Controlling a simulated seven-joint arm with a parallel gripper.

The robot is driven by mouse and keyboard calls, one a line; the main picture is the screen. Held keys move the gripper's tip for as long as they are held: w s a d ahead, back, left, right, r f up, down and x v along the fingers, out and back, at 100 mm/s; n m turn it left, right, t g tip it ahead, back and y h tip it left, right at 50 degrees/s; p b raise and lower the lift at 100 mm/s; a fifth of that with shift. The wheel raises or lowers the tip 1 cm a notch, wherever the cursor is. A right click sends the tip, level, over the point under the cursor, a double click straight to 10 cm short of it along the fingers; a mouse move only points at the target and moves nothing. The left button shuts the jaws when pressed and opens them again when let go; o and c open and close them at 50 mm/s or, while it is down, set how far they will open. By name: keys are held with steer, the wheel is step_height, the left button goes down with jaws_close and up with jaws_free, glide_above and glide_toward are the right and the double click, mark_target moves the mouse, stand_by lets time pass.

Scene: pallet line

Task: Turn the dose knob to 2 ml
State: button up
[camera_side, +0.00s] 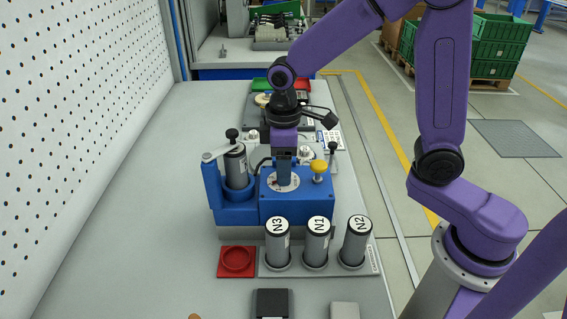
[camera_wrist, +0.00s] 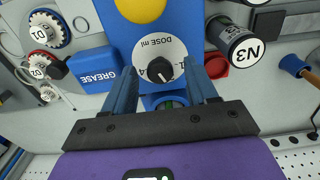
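The dose knob (camera_wrist: 160,69) is a small black knob at the middle of a round white dial (camera_wrist: 157,46) marked "DOSE ml". Its light pointer mark seems to aim down in the wrist view; the dial numbers are too small and partly hidden to read surely. The dial (camera_side: 283,180) sits on top of the blue dosing machine (camera_side: 290,207). My gripper (camera_wrist: 160,72) is open, with one finger on each side of the knob and a visible gap to it. In the side view my gripper (camera_side: 285,165) points down at the dial and hides the knob.
A yellow button (camera_side: 319,167) stands close right of my gripper. A grey cylinder (camera_side: 236,165) sits in the machine's left holder. Cylinders N3 (camera_side: 277,242), N1 (camera_side: 316,241) and N2 (camera_side: 355,241) stand in front, beside an empty red holder (camera_side: 237,260). The bench's left side is clear.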

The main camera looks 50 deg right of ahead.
step_height(320, 180, up, 18)
steer(key=shift+f, duration=0.25)
stand_by(0.6)
steer(key=shift+s+f, duration=0.1)
steer(key=shift+f, duration=0.05)
steer(key=s+d+f+n, duration=0.1)
steer(key=s+d+f, duration=0.2)
steer(key=s+f, duration=0.4)
steer(key=s+d+f+n, duration=0.2)
steer(key=s+d+f, duration=0.2)
steer(key=s, duration=1.1)
step_height(320, 180, down, 3)
steer(key=shift+d+f+n, duration=0.2)
steer(key=shift+n, duration=0.1)
